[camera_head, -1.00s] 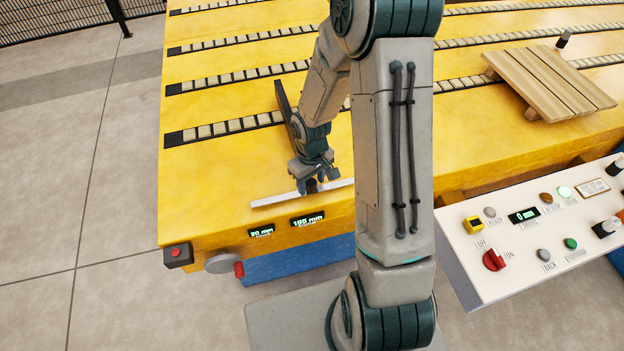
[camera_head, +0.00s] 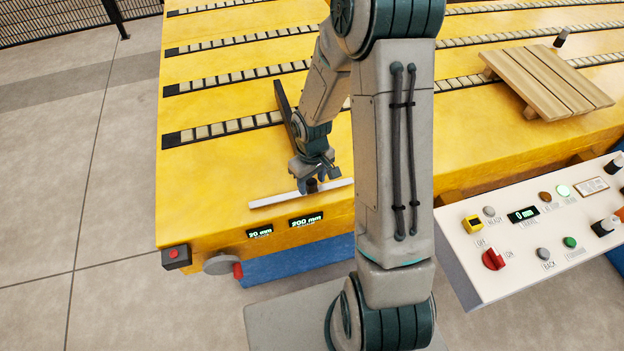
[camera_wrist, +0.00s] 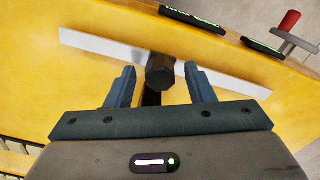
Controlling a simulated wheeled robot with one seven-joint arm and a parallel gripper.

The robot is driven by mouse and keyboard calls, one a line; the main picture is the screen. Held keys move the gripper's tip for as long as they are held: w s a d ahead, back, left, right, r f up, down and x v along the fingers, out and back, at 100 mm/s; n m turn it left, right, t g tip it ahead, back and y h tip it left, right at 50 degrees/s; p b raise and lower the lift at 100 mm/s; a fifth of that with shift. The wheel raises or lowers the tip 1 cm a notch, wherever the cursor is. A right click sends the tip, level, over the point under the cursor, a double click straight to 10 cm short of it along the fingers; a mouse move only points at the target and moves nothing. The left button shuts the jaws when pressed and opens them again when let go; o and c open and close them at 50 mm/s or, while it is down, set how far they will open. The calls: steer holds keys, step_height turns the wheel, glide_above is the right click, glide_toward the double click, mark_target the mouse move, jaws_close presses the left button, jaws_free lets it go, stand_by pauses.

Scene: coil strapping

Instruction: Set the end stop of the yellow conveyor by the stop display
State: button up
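The yellow conveyor (camera_head: 215,170) fills the middle of the head view. A dark upright bar, seemingly the end stop (camera_head: 282,98), stands on it behind my wrist. A dark round knob (camera_wrist: 160,72) sits at a pale rail (camera_head: 268,201) along the front edge. The stop display (camera_head: 306,221) reads 200 mm; a display (camera_head: 260,232) left of it reads 20 mm. My gripper (camera_head: 314,187) is down over the knob. In the wrist view its fingers (camera_wrist: 160,86) stand either side of the knob, with gaps visible on both sides.
A control panel (camera_head: 540,230) with buttons and knobs stands at the right. A wooden pallet (camera_head: 548,82) lies on the conveyor at the back right. A red button box (camera_head: 176,256) and a grey disc with a red handle (camera_head: 222,265) are on the front left corner.

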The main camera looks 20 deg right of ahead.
step_height(320, 180, up, 14)
stand_by(0.7)
steer(key=shift+f, duration=0.1)
steer(key=s+r+m+t, duration=0.1)
steer(key=s+r+m, duration=0.1)
steer(key=s+r, duration=0.3)
steer(key=s+r+m+t, duration=0.2)
steer(key=s+r, duration=0.4)
steer(key=s, duration=0.4)
steer(key=shift+s+a+m, duration=0.25)
steer(key=shift+s+m, duration=0.05)
